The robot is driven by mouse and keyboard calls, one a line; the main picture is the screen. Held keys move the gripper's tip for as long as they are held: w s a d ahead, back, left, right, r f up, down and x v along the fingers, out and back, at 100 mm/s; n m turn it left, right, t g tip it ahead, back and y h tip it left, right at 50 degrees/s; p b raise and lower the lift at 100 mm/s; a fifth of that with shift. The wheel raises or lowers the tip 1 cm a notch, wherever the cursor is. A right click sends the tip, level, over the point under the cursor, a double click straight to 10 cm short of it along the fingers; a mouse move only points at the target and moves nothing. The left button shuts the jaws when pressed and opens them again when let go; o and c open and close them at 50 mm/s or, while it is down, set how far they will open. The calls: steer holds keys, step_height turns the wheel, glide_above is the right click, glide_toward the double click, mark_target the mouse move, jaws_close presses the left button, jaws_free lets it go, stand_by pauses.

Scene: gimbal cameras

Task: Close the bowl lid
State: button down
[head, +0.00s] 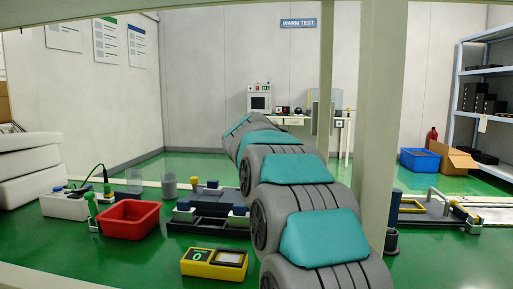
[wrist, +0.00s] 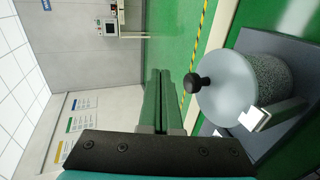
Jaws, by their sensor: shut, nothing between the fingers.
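In the wrist view, which is turned on its side, the bowl (wrist: 272,82) is a speckled grey round vessel at the right on a dark grey slab. Its pale grey lid (wrist: 225,92) lies across the bowl's mouth, with a black knob (wrist: 193,83) pointing left. I cannot tell whether the lid sits flush on the rim. My gripper (wrist: 158,76) has green fingers pressed together with nothing between them. It is to the left of the knob and apart from it. In the head view my arm hides my gripper, and I cannot make out the bowl.
A grey bar with a white block (wrist: 255,118) is beside the lid. In the head view, a red bin (head: 130,219), a yellow scale (head: 214,264) and dark fixtures (head: 208,215) are near my arm. A pale post (head: 382,130) stands to its right.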

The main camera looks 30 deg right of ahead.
steer(key=shift+w+f+g, duration=0.2)
steer(key=shift+f+g, duration=0.05)
steer(key=shift+g, duration=0.05)
steer(key=shift+d+y, duration=0.1)
steer(key=shift+y, duration=0.2)
stand_by(0.3)
steer(key=v, duration=0.7)
steer(key=shift+s+a+r, duration=0.1)
steer(key=shift+s+a, duration=0.15)
steer(key=shift+s, duration=0.1)
